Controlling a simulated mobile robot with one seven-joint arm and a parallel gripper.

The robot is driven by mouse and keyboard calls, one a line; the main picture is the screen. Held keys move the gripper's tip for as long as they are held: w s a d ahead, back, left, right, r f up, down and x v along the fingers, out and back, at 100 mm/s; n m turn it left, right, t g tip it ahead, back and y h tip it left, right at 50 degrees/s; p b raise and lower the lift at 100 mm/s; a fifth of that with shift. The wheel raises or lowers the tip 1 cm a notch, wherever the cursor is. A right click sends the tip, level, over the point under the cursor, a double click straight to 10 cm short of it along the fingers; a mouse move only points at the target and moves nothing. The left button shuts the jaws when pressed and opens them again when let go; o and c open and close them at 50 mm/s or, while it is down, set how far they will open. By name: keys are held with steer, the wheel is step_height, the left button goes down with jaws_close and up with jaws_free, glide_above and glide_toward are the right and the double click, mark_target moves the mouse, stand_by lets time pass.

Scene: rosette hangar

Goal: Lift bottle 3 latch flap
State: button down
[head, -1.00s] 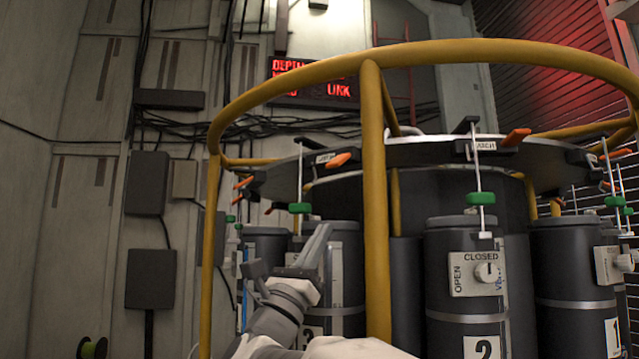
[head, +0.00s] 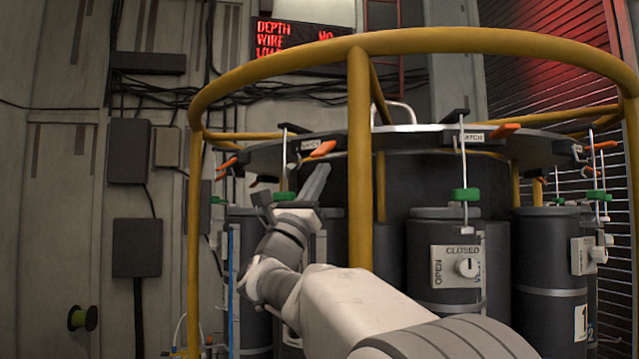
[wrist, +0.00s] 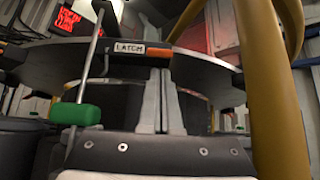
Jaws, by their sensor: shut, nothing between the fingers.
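The orange latch flap (head: 322,149) of bottle 3 sits at the rim of the round dark top plate, beside a white label. It also shows in the wrist view (wrist: 160,50), next to the label reading LATCH. My gripper (head: 322,168) is shut and empty, with its fingers pointing up just below the flap. In the wrist view the fingertips (wrist: 165,57) overlap the flap's lower edge; whether they touch it I cannot tell. A thin rod with a green grip (wrist: 76,114) hangs left of my fingers. Bottle 3 is mostly hidden behind my arm.
A yellow guard rail (head: 359,200) rings the rosette, with one upright just right of my arm; this upright stands close at right in the wrist view (wrist: 272,90). Bottle 2 (head: 445,235) with its OPEN/CLOSED knob hangs further right. The wall at left is clear of my arm.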

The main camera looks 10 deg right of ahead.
mark_target(324, 147)
steer(key=shift+s+a+r, duration=0.1)
steer(key=shift+a+r, duration=0.05)
steer(key=shift+r, duration=0.2)
steer(key=shift+s, duration=0.1)
steer(key=shift+s+a+r+g+y, duration=0.1)
steer(key=shift+a+r+g+y, duration=0.1)
steer(key=shift+g+y, duration=0.1)
steer(key=shift+s+a+r+g+y+b, duration=0.1)
steer(key=shift+s+r+g+y+b, duration=0.1)
steer(key=shift+g+y+b, duration=0.1)
steer(key=r+g+y+p, duration=0.1)
steer(key=s+a+r+g+y+p, duration=0.1)
steer(key=r+g+y, duration=0.1)
steer(key=shift+a, duration=0.2)
stand_by(0.6)
steer(key=shift+s+f, duration=0.1)
steer(key=shift+f, duration=0.05)
